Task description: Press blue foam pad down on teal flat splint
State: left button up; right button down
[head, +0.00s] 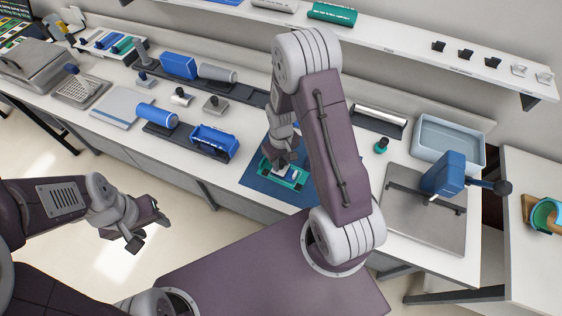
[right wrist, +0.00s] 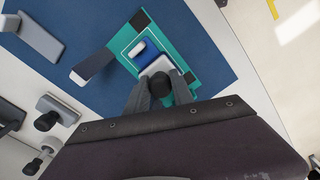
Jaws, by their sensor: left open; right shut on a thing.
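The teal flat splint (right wrist: 184,47) lies on a dark blue mat (right wrist: 75,60), with black patches at its ends. The blue foam pad (right wrist: 145,48) is on the splint within a white outline, partly covered. My right gripper (right wrist: 160,87) is shut on a black-knobbed tool (right wrist: 160,84) with a pale block foot. The block is over or against the pad's near edge; I cannot tell whether it touches. In the head view the right gripper (head: 284,160) is over the splint (head: 266,168). My left gripper (head: 142,222) is open and empty, off the bench's front.
A metal plate with a blue clamp-like device (head: 445,174) and a pale blue tray (head: 450,140) stand right. A grey upright block (right wrist: 94,64) is beside the splint.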

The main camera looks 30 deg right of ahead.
notch_tip(320, 180, up, 6)
jog(key=p, duration=0.5)
jog(key=shift+r+p, duration=0.1)
jog(key=shift+p, duration=0.2)
jog(key=w+b, duration=0.1)
jog(key=f+b, duration=0.1)
jog(key=b, duration=0.1)
jog(key=shift+w+a+f, duration=0.1)
jog(key=shift+w+a, duration=0.25)
jog(key=s+a+r+m+b, duration=0.1)
jog(key=b, duration=0.1)
jog(key=s+a+r+m+b, duration=0.1)
jog(key=r+b, duration=0.1)
jog(key=shift+s+a+r, duration=0.2)
jog(key=shift+s+r, duration=0.05)
jog(key=shift+s, duration=0.1)
jog(key=shift+w, duration=0.1)
